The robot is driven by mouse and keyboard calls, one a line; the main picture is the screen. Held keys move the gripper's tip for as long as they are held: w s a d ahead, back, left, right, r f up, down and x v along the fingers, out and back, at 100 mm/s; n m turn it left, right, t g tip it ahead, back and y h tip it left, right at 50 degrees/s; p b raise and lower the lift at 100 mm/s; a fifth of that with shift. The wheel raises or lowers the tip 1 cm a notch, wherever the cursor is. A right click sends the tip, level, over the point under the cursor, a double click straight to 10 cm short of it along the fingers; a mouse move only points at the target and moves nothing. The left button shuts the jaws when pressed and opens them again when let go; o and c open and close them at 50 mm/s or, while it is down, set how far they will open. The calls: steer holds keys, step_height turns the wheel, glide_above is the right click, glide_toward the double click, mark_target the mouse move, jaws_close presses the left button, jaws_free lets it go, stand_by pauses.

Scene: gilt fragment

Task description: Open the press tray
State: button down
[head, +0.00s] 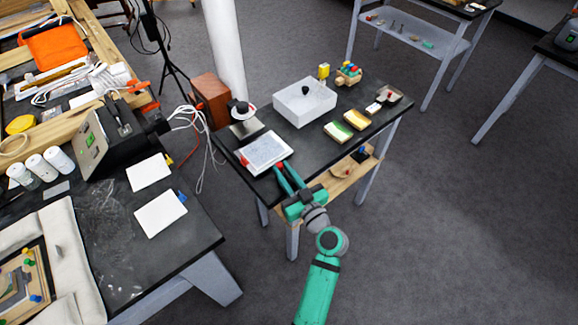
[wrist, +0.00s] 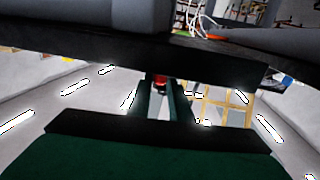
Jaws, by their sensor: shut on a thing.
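The press (head: 243,118), with a round black knob, stands at the left end of the dark side table. My gripper (head: 283,166) reaches in from below at the table's front edge, by the tray's near side. In the wrist view the gripper (wrist: 160,90) has its two fingers close together around a small red part (wrist: 160,80) under a dark edge. I cannot see clearly how the red part joins the tray.
A white bin (head: 304,103), yellow-green sponges (head: 338,131) and small items stand farther right on the side table (head: 310,146). A wooden lower shelf (head: 352,178) lies beneath. A cluttered workbench (head: 190,235) is at left.

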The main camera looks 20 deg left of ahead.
steer(key=shift+d, duration=0.2)
steer(key=c, duration=1.6)
jaws_free()
steer(key=shift+a, duration=0.15)
steer(key=v, duration=1.1)
